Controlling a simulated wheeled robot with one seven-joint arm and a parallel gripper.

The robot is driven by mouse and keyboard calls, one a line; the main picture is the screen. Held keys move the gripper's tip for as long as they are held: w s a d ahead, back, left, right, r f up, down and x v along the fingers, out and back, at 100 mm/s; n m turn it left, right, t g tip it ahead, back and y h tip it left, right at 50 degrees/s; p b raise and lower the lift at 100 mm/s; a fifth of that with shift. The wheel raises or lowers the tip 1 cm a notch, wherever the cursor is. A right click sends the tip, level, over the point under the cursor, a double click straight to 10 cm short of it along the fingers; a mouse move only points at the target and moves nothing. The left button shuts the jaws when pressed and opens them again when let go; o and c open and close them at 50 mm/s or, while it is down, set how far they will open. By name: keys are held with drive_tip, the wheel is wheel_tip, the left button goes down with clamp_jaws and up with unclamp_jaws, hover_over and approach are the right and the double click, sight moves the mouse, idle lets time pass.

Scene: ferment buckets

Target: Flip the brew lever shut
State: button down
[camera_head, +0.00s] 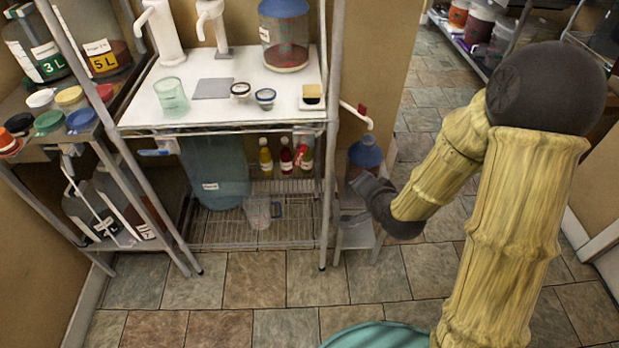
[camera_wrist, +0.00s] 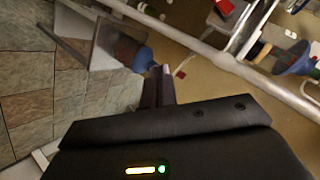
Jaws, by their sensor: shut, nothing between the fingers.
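A white pipe (camera_head: 355,116) sticks out to the right of the steel rack, with a small red lever (camera_head: 362,109) standing near its outer end. I take this as the brew lever, though no label on it is readable. In the wrist view a small red piece (camera_wrist: 181,74), seemingly the same lever, shows beyond my fingertips against the tan wall. My gripper (camera_head: 350,204) is below the pipe, in front of a blue-capped jug, shut and empty. Its dark fingers (camera_wrist: 159,72) also show in the wrist view, apart from the red piece. Whether the lever is open or shut is unclear.
The blue-capped jug (camera_head: 365,156) stands on a small stool (camera_head: 357,236) under the pipe. The rack's upright post (camera_head: 331,180) is just left of my gripper. Tiled floor (camera_head: 260,280) in front is clear.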

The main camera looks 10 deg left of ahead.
sight(300, 153)
drive_tip(key=a+f+m+t+y+b, duration=0.3)
drive_tip(key=a+f+m+t+b, duration=0.3)
drive_tip(key=m+b, duration=0.4)
drive_tip(key=shift+w+f+t+y+b, duration=0.3)
drive_tip(key=shift+w+f+y+b, duration=0.15)
drive_tip(key=shift+f, duration=0.3)
drive_tip(key=w+a+r, duration=0.2)
drive_tip(key=w+a, duration=0.6)
drive_tip(key=shift+w, duration=0.15)
